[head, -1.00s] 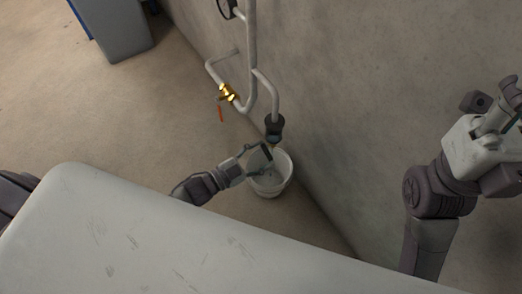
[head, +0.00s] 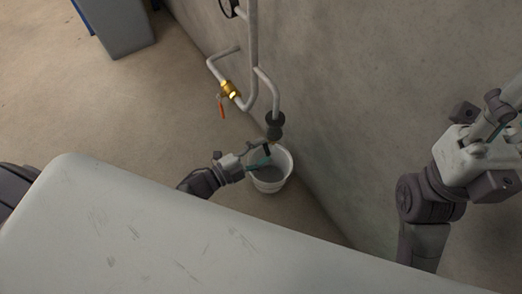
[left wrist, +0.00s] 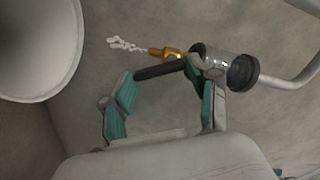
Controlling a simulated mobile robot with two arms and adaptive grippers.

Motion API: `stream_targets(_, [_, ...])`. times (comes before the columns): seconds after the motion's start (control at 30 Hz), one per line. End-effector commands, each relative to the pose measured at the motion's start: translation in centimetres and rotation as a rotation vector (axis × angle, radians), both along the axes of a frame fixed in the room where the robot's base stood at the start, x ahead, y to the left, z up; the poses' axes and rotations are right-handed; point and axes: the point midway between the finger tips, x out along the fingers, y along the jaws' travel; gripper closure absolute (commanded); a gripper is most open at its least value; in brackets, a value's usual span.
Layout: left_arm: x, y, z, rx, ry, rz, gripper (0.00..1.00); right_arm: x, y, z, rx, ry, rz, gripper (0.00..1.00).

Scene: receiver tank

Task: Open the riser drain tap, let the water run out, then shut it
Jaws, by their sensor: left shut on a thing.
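The drain tap (head: 275,126) hangs at the lower end of the riser's side branch, above a white bucket (head: 287,178). In the left wrist view the tap body (left wrist: 222,66) has a brass outlet (left wrist: 165,52) and a black lever (left wrist: 160,71). White drops of water (left wrist: 125,44) trail from the outlet, so water is running. The bucket also shows in the left wrist view (left wrist: 72,50). My right gripper (head: 490,118) is raised at the right, partly cut off, away from the tap.
A brass valve (head: 230,89) with an orange lever (head: 222,107) sits on the pipe left of the riser (head: 251,45). A gauge (head: 227,8) is at the top. The wall (head: 380,120) stands close on the right.

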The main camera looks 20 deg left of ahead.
Motion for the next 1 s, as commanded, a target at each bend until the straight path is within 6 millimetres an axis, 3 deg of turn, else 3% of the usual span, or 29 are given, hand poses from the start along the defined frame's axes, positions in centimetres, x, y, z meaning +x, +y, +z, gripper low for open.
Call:
stream_targets(0.37, [-0.1, 0.0, -0.1, 0.003, 0.001, 0.000, 0.75, 0.0, 0.0, 0.0, -0.001, 0.000, 0.000, 0.60])
stream_targets(0.4, [-0.1, 0.0, -0.1, 0.003, 0.001, 0.000, 0.37, 0.0, 0.0, 0.0, -0.002, -0.002, 0.000, 0.60])
stream_targets(0.53, [-0.1, 0.0, -0.1, 0.003, 0.001, 0.000, 0.15, 0.0, 0.0, 0.1, -0.002, -0.005, 0.000, 0.60])
stream_targets(0.87, [-0.1, 0.1, -0.1, 0.002, -0.001, -0.001, 0.15, -0.2, 0.0, 0.3, -0.004, -0.014, -0.002, 0.60])
stream_targets(1.0, [-1.1, 0.9, -0.1, 0.004, 0.001, -0.001, 0.15, -0.1, 0.0, 0.2, -0.003, -0.011, -0.001, 0.60])
